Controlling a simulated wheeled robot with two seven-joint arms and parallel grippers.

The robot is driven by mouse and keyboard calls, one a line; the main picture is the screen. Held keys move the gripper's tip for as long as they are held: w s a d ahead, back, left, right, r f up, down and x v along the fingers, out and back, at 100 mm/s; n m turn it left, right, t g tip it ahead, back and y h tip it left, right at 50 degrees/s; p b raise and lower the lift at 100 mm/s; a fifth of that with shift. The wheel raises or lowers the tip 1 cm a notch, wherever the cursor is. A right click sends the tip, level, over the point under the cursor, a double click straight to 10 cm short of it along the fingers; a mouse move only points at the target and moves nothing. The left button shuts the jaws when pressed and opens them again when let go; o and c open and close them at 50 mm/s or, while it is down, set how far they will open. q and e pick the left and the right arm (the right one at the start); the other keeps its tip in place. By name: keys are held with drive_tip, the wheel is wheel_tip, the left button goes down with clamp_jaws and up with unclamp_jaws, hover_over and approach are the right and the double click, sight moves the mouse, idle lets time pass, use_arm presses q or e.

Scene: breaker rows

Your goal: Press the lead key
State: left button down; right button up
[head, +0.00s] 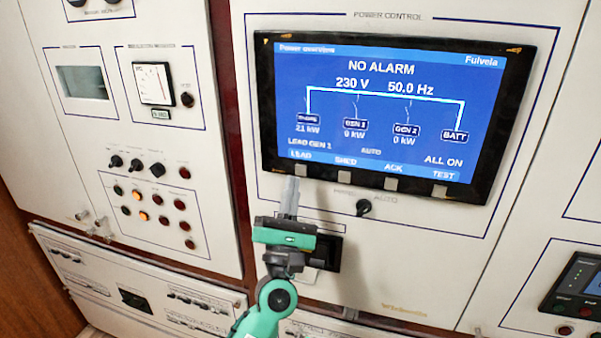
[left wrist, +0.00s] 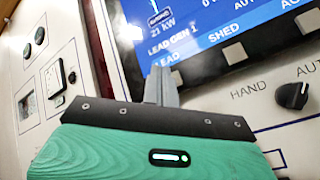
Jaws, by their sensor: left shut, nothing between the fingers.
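The lead key (head: 301,170) is a small grey square on the black bezel, under the LEAD label of the blue screen (head: 370,110). The screen reads NO ALARM and LEAD GEN 1. My left gripper (head: 291,181) is shut and empty, its grey fingertips pointing up just below and slightly left of the lead key. In the left wrist view the fingers (left wrist: 161,76) reach up to the bezel's lower edge by the LEAD label and cover part of that area. I cannot tell whether the tips touch the key or panel. My right gripper is not in view.
The shed key (head: 346,178), ack key (head: 391,184) and test key (head: 439,191) sit in the same row to the right. A black HAND/AUTO knob (head: 363,207) protrudes below the bezel. Left, a white panel (head: 215,170) carries knobs and lamps.

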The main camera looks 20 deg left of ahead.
use_arm(q)
drive_tip(key=shift+w, duration=0.85)
idle(1.5)
drive_tip(key=shift+w+d+b, duration=0.1)
drive_tip(key=shift+w+b, duration=0.25)
drive_tip(key=shift+w, duration=0.1)
drive_tip(key=shift+w, duration=0.35)
idle(0.5)
drive_tip(key=shift+s, duration=0.85)
